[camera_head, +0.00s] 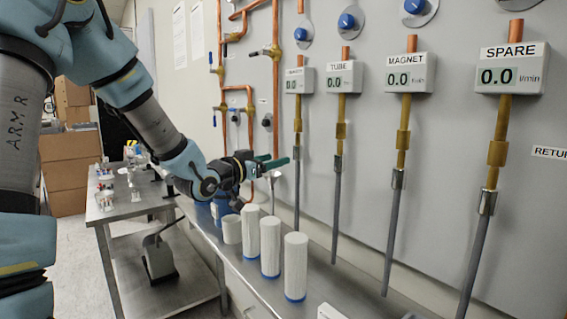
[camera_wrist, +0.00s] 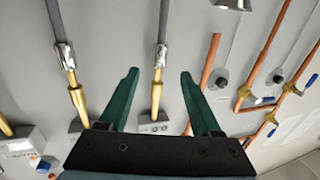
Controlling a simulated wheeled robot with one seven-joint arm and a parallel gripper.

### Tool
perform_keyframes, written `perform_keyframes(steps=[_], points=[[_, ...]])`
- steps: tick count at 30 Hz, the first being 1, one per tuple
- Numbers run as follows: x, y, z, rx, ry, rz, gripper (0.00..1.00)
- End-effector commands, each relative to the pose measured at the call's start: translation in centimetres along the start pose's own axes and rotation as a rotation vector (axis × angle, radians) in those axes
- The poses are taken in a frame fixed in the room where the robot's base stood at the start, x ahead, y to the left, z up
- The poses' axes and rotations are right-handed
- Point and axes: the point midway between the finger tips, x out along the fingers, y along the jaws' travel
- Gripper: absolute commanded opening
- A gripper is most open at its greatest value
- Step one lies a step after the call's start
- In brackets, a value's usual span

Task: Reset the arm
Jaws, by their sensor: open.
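My gripper (camera_head: 274,164) is at the end of my arm, above the metal bench and in front of the wall panel. In the wrist view its two green fingers (camera_wrist: 160,100) stand apart with nothing held between them. A hose end with a metal clamp and brass fitting (camera_wrist: 159,70) shows behind the gap between the fingers, on the panel. I cannot tell how far the fingers are from it.
Several white cylinders with blue bases (camera_head: 270,245) stand on the bench below my gripper. Grey hoses (camera_head: 337,205) hang from flow meters labelled TUBE (camera_head: 339,77), MAGNET (camera_head: 406,73) and SPARE (camera_head: 510,68). Copper pipes (camera_head: 275,60) run up the wall. A second table (camera_head: 125,207) stands left.

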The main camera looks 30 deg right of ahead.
Motion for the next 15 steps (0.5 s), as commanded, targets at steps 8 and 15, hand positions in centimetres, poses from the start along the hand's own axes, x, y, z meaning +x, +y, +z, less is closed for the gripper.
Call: perform_keyframes(steps=[8,15], points=[[-1.7,0.0,0.0,-0.001,0.000,0.000,0.65],[-1.7,0.0,0.0,0.000,0.000,0.000,0.65]])
